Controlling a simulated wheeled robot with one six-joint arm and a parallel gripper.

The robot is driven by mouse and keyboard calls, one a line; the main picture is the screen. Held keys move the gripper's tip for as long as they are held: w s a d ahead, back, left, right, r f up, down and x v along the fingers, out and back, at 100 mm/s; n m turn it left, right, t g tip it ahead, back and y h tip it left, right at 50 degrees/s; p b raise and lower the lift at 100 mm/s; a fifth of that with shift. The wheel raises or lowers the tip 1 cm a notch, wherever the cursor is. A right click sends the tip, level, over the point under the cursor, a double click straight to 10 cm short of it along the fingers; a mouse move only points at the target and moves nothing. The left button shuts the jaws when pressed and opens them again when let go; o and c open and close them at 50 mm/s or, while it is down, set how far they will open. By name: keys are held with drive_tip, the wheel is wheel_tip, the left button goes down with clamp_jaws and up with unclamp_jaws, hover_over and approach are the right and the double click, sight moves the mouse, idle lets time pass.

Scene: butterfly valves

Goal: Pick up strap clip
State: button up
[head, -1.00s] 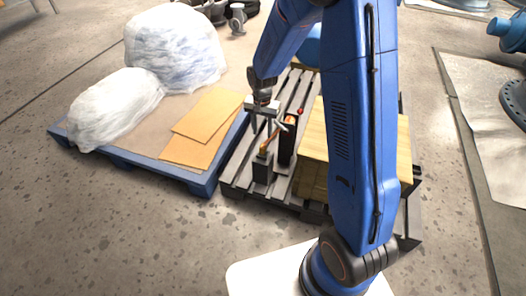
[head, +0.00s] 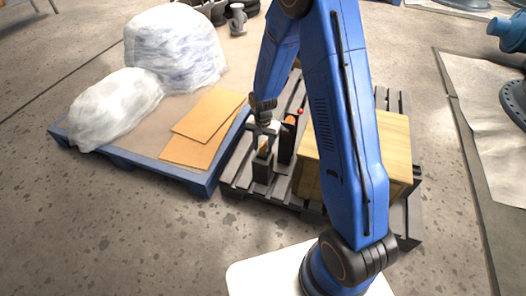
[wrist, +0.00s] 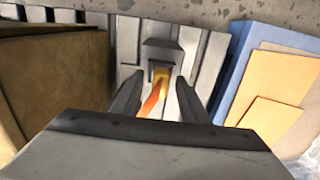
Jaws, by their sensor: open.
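A small orange and yellow piece, apparently the strap clip (wrist: 153,97), shows between my finger tips in the wrist view, close to a dark block (wrist: 160,50). In the head view the piece (head: 264,145) stands at the top of the front black holder (head: 262,171). My gripper (wrist: 156,92) is open, with one finger on each side of the piece. In the head view my gripper (head: 265,137) is directly over the front holder. I cannot tell whether the fingers touch the piece. Its lower end is hidden.
A taller black holder (head: 287,142) with an orange top stands just behind. A wooden crate (head: 310,178) is close on the right of the dark slatted pallet (head: 238,176). A blue pallet (head: 182,174) with cardboard sheets (head: 205,120) and wrapped bundles (head: 175,45) lies left.

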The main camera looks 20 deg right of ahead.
clamp_jaws()
drive_tip(key=shift+r, duration=0.1)
